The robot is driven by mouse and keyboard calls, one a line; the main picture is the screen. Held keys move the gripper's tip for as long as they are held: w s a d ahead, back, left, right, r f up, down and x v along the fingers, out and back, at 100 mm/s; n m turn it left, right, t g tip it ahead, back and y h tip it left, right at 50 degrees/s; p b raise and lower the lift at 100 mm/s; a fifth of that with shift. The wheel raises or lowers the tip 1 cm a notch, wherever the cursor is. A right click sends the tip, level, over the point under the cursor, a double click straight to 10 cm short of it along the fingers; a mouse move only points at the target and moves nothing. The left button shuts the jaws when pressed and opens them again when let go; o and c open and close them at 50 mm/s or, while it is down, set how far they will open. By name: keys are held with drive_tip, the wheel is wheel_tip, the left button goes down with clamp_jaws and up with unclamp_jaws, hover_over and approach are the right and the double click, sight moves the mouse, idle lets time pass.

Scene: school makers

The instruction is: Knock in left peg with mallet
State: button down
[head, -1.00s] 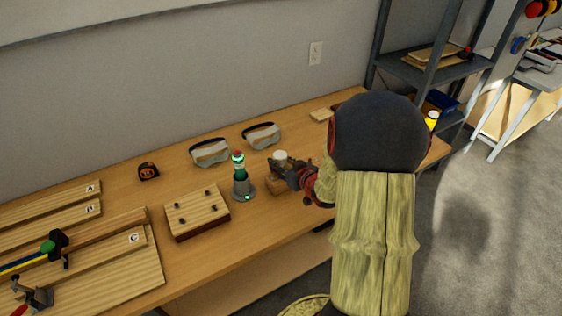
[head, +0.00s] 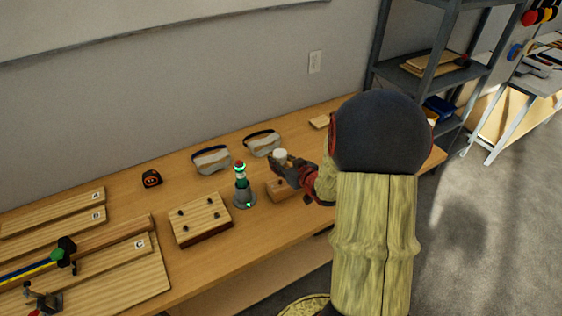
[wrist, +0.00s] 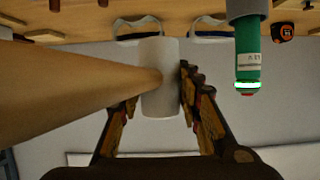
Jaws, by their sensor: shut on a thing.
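My gripper (head: 283,164) is shut on the mallet's white head (wrist: 158,95), with a finger on each side of it in the wrist view. The mallet's pale wooden handle (wrist: 75,80) runs off to the left in that view. A larger wooden block (head: 202,220) with several dark pegs on top lies to the left. The peg heights are too small to judge. My arm hides the table right of the gripper.
Two pairs of goggles (head: 211,160) and a tape measure (head: 151,178) lie behind. Boards (head: 95,285) and clamps fill the table's left end. Open tabletop lies in front of the blocks.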

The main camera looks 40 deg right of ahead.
wheel_tip(320, 180, down, 6)
drive_tip(key=b, duration=0.4)
drive_tip(key=shift+r, duration=0.1)
wheel_tip(320, 180, up, 6)
drive_tip(key=p, duration=0.4)
drive_tip(key=shift+f, duration=0.3)
drive_tip(key=shift+f, duration=0.1)
wheel_tip(320, 180, down, 6)
drive_tip(key=b, duration=0.4)
wheel_tip(320, 180, up, 6)
drive_tip(key=p, duration=0.4)
drive_tip(key=shift+f, duration=0.25)
